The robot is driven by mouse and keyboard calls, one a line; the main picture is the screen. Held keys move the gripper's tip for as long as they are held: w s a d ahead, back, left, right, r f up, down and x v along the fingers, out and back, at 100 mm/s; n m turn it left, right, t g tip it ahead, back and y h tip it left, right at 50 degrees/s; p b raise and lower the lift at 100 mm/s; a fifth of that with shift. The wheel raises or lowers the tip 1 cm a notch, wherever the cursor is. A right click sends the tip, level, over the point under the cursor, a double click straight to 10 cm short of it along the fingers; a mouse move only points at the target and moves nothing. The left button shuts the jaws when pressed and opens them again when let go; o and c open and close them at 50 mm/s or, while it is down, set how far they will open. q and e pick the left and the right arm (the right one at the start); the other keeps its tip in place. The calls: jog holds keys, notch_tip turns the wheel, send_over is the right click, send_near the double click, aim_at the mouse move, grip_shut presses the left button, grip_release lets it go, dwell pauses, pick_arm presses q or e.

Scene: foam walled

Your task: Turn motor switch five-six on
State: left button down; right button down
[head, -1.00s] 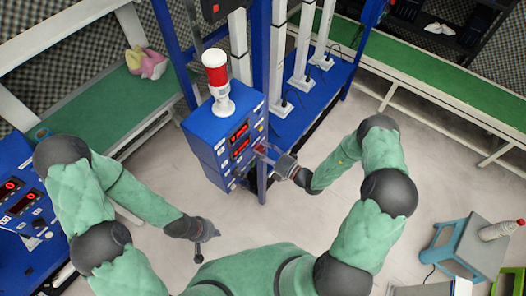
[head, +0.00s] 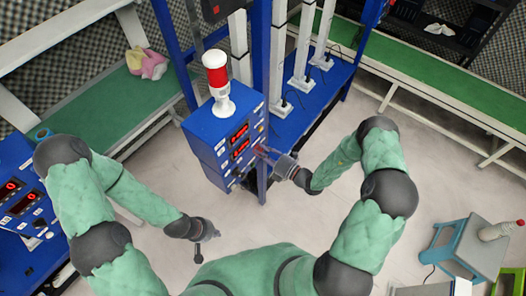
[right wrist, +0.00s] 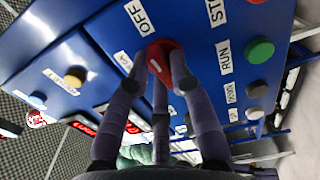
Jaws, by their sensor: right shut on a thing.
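A blue control box (head: 208,131) with red number displays and a red and white lamp on top stands in the middle of the head view. My right gripper (head: 264,152) is at its right-hand face. In the right wrist view, the fingers of my right gripper (right wrist: 160,65) are closed around a red rotary knob (right wrist: 159,47) on the blue panel, beside an OFF label. The fingers hide part of the knob and its surrounding labels. I cannot read a five-six label. My left gripper (head: 205,232) hangs over the floor, away from the box; its finger opening is unclear.
A green button (right wrist: 260,50) by a RUN label and a yellow button (right wrist: 75,76) are near the held knob. A blue frame post stands close to my right gripper. Another blue panel (head: 25,215) is at far left. A grey-topped stool (head: 470,247) stands at right. Floor between is clear.

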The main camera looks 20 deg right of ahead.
jog(key=shift+s+a+f+n, duration=0.1)
jog(key=shift+f+n, duration=0.1)
jog(key=shift+n, duration=3.95)
jog(key=shift+s+a+f+n, duration=0.1)
jog(key=shift+f+n, duration=0.05)
jog(key=shift+n, duration=4)
jog(key=c, duration=1.1)
grip_release()
jog(key=shift+d, duration=0.1)
jog(key=v, duration=1.2)
